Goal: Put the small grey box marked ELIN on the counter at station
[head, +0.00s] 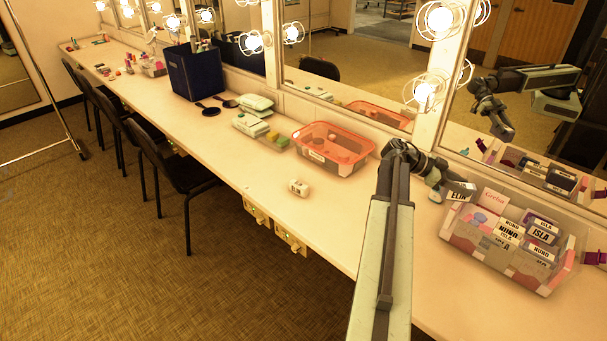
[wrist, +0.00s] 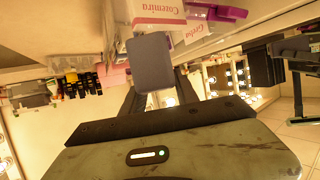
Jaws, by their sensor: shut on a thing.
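The small grey box marked ELIN (head: 461,190) is in my gripper (head: 442,182), above the counter's near right part. Its white label faces the head camera at a tilt. In the wrist view my gripper (wrist: 155,92) is shut on a plain dark grey box (wrist: 150,65), with no label showing on that face. The counter (head: 245,170) is a long pale top running along the mirrors. The head view shows no readable station name.
A clear bin (head: 462,238) with boxes marked NUNO and ISLA stands close right of the held box. An orange-rimmed tub (head: 333,165), a small white item (head: 298,187), flat packs (head: 250,125) and a dark blue bin (head: 197,75) stand farther left. Chairs (head: 175,170) line the front edge.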

